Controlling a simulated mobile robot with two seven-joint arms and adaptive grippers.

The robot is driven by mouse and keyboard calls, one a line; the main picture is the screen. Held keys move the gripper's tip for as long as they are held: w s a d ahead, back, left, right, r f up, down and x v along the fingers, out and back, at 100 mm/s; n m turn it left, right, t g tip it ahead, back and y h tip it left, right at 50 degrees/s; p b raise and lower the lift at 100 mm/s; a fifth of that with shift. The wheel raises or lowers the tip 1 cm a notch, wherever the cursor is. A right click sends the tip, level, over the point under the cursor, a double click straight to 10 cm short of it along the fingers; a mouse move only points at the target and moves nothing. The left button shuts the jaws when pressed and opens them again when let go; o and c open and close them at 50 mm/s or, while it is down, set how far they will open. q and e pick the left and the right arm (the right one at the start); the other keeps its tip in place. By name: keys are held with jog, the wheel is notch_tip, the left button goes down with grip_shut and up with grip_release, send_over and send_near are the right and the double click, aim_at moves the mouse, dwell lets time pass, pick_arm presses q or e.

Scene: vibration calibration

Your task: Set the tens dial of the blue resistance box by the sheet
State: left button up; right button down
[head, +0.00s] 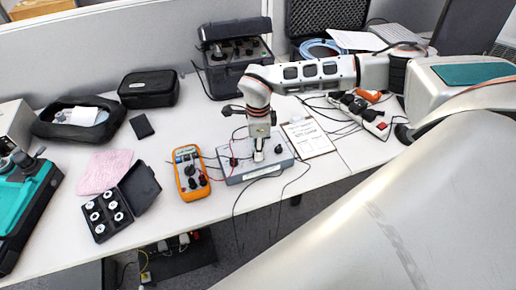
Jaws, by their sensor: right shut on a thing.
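The grey-blue resistance box (240,177) lies on the white table near the front edge, in the middle of the head view. My right gripper (258,157) points down onto its top face and is shut on a dial there. The fingers hide most of that dial, and I cannot read its setting or label. A dark knob or terminal (233,160) shows left of the gripper. The sheet (308,137) lies on a clipboard just right of the box; its text is too small to read. My left gripper is not in view.
An orange multimeter (189,172) lies left of the box, with red and black leads between them. An open black weight case (107,214) and pink cloth (104,172) lie further left. A dark instrument (235,55) stands behind; a power strip (374,122) lies right.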

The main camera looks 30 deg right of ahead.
dwell(0.4)
jog(key=c, duration=1.9)
grip_release()
jog(key=shift+r, duration=0.1)
notch_tip(320, 180, up, 12)
jog(key=shift+f, duration=0.1)
